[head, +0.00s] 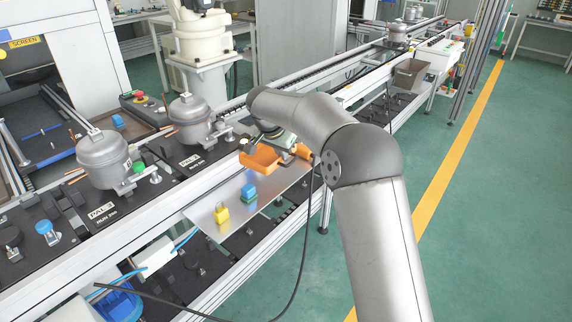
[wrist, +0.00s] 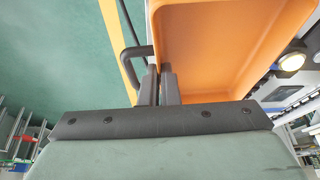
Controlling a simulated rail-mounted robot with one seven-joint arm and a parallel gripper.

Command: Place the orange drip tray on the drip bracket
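The orange drip tray (head: 262,160) is at my gripper, over the far end of a bare metal plate in the head view. In the wrist view the tray (wrist: 225,45) fills the upper right, its hollow facing the camera. My gripper (wrist: 160,72) has its two dark fingers close together on the tray's left wall, which runs between them. My wrist partly covers the tray in the head view, and the fingertips are hidden there. The tray appears held above the plate; the exact gap cannot be told. I cannot clearly pick out the drip bracket.
Grey compressors (head: 103,160) stand on dark pallets along the conveyor to the left. A black cable (head: 303,240) hangs beside my arm. The green floor at right is clear.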

